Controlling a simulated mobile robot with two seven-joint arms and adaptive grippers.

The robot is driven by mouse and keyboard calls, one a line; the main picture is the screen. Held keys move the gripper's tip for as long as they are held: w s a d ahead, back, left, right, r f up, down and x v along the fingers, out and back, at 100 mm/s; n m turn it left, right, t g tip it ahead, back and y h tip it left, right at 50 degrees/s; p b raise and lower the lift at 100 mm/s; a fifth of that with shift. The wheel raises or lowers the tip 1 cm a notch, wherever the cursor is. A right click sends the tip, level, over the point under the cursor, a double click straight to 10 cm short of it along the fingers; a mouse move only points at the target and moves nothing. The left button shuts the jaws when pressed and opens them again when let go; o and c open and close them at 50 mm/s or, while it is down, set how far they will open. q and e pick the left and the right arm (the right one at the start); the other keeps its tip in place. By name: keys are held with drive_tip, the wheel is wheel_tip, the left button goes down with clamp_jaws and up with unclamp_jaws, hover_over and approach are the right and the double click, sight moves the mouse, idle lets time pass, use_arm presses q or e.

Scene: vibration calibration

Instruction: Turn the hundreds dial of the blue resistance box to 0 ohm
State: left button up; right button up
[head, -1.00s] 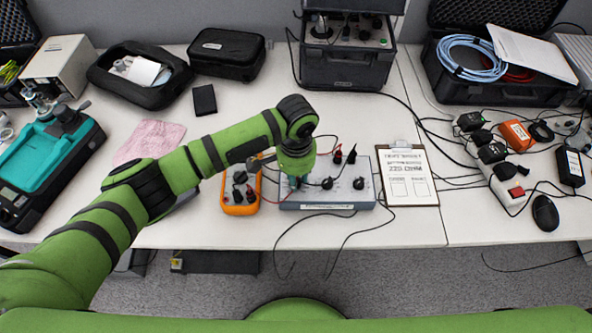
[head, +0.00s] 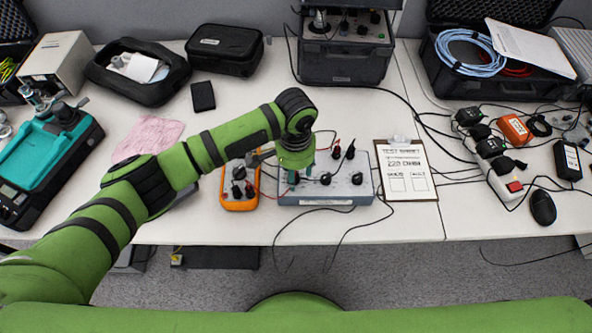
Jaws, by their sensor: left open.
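The blue-grey resistance box (head: 338,198) lies near the front edge of the table. It has black dials on top; the middle dial (head: 325,179) and right dial (head: 357,179) show. My left arm comes in from the left. My left gripper (head: 293,179) points down over the left part of the box, with teal fingertips showing below the wrist. It is open, and a dial there is mostly hidden by the fingers. I cannot tell whether the fingers touch that dial. Dial markings are too small to read. My right gripper is out of view.
An orange multimeter (head: 239,204) stands left of the box, with leads between them. A clipboard (head: 407,188) with a test sheet lies on the right. Black and red plugs rise from the box's back. Cables hang over the table's front edge.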

sight(296, 176)
use_arm(q)
wheel_tip(296, 176, up, 12)
drive_tip(key=shift+f, duration=0.2)
drive_tip(key=shift+d, duration=0.1)
idle(0.5)
